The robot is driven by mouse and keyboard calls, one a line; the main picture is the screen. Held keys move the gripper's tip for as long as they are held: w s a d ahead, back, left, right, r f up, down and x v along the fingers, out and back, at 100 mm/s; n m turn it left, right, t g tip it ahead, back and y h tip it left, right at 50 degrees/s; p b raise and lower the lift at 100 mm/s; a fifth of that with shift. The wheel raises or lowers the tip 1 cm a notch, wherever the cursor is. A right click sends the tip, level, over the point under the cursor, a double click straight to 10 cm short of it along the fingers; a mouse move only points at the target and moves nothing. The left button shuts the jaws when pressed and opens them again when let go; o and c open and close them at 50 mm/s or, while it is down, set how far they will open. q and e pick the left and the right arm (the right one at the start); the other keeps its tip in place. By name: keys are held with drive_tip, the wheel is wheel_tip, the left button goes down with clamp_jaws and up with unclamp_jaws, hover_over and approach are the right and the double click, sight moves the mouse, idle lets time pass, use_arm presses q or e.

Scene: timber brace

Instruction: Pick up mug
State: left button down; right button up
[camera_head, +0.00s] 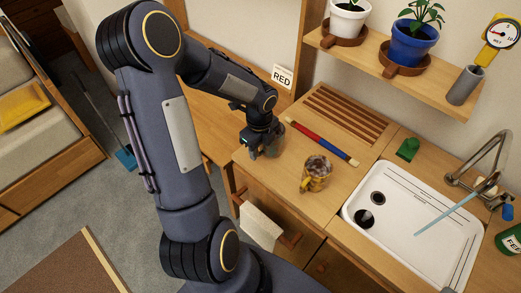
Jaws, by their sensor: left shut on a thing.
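My left gripper (262,150) reaches over the near left corner of the wooden counter, at its left end. It is shut on a greyish, see-through glass (278,141), which is partly hidden behind the fingers. I cannot tell whether the glass touches the counter. A brown and cream patterned mug (318,171) with a yellow handle stands upright on the counter, to the right of the gripper and apart from it. My right gripper is not in view.
A red and blue rod (322,143) lies behind the mug, before a slatted wooden rack (340,119). A white sink (407,238) with a tap (480,165) is to the right. A green object (408,149) sits behind the sink. A shelf (420,75) holds potted plants.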

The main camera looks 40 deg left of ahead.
use_arm(q)
drive_tip(key=s+d+r, duration=0.9)
drive_tip(key=s+r, duration=0.1)
drive_tip(key=shift+d+r+b, duration=0.35)
drive_tip(key=shift+d+b, duration=0.05)
